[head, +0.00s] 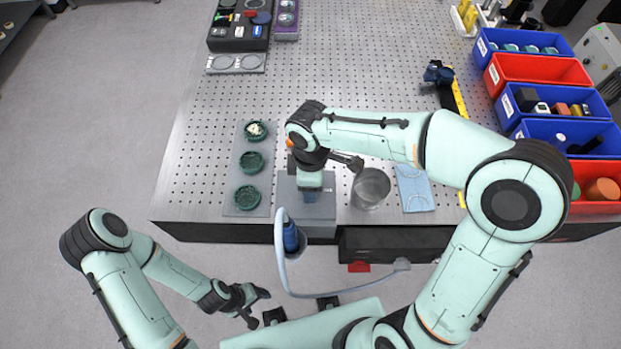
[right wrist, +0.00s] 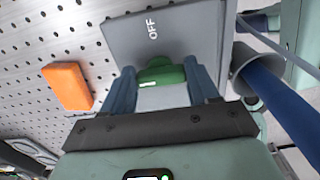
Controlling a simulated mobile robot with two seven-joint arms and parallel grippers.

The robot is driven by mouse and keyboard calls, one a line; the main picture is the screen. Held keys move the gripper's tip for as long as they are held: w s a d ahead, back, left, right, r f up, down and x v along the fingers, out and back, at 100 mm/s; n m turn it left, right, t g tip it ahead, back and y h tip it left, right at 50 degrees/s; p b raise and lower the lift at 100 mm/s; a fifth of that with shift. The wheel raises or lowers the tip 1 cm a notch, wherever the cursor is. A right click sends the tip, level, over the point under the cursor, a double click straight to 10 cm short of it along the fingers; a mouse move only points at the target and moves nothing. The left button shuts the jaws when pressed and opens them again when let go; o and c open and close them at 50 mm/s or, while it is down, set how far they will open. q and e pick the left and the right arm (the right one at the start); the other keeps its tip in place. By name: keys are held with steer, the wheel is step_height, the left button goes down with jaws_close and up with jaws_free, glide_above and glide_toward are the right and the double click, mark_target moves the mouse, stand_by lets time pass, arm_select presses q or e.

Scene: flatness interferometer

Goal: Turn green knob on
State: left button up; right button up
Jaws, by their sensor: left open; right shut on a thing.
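In the right wrist view, the green knob (right wrist: 161,73) sits on a grey box (right wrist: 200,35) marked "OFF". The two blue fingers of my right gripper (right wrist: 165,85) stand on either side of the knob and are shut on it. In the head view, my right gripper (head: 311,195) reaches down onto the grey box (head: 287,210) at the table's front edge. The knob is hidden there by my gripper. My left gripper (head: 247,302) is open and empty, over the floor in front of the table.
An orange block (right wrist: 67,87) lies beside the box. A blue handle (head: 290,237) with a pale cable hangs at the table edge. A tray with green round pieces (head: 248,160) lies left.

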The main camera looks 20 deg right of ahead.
arm_select(q)
steer(key=shift+r, duration=0.1)
stand_by(0.5)
arm_select(e)
steer(key=o, duration=1.1)
steer(key=shift+c, duration=0.2)
steer(key=shift+r, duration=0.15)
arm_select(q)
steer(key=shift+w+r+p, duration=0.95)
steer(key=shift+w+r, duration=0.05)
steer(key=shift+r, duration=0.2)
arm_select(e)
step_height(320, 180, up, 13)
